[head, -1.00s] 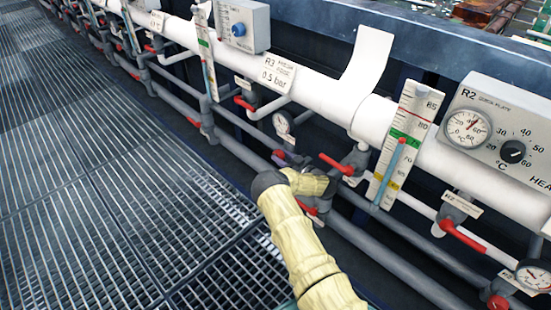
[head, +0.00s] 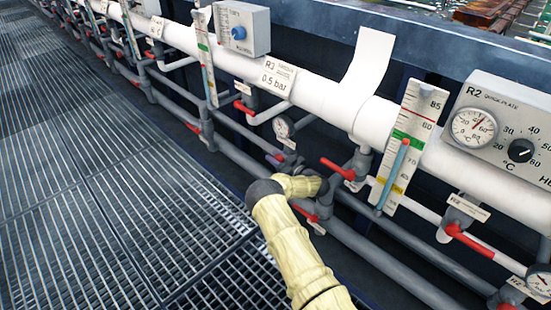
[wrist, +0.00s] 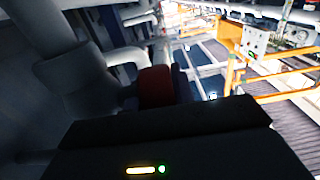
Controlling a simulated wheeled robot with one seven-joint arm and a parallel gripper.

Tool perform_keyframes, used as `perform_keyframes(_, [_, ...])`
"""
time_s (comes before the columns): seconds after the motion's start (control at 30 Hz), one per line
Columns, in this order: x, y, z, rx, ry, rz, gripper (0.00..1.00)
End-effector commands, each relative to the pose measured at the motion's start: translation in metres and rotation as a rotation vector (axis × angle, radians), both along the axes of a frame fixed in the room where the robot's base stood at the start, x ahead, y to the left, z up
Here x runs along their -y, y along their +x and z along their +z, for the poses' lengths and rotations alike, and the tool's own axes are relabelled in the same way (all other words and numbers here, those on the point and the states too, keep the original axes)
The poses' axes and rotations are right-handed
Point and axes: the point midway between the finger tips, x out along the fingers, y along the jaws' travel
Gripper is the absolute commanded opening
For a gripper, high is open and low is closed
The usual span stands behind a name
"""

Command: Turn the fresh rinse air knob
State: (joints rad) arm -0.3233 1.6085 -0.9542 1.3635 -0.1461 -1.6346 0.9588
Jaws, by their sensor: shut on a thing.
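My gripper (wrist: 165,115) is low at the grey pipes, at the end of my yellow-sleeved arm; in the head view its fingers are hidden behind my wrist. In the wrist view it is shut at a dark red, rounded knob (wrist: 157,87), beside a thick grey pipe fitting. The knob's label is not readable, so I cannot confirm its name. The R3 sign (head: 277,74) reads 0.5 bar.
A red lever (head: 337,168) sticks out just above my wrist. A level scale (head: 408,145) and the R2 heater box (head: 500,130) stand to the right. A white pipe (head: 320,100) runs along the line. The grating floor (head: 90,190) at left is clear.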

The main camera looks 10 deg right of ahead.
Motion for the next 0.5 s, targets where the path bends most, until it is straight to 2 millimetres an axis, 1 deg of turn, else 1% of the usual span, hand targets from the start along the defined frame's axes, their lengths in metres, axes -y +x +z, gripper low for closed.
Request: perform_keyframes(0.5, [0.0045,0.0004,0.0001,-0.093,-0.058,-0.013,0.03])
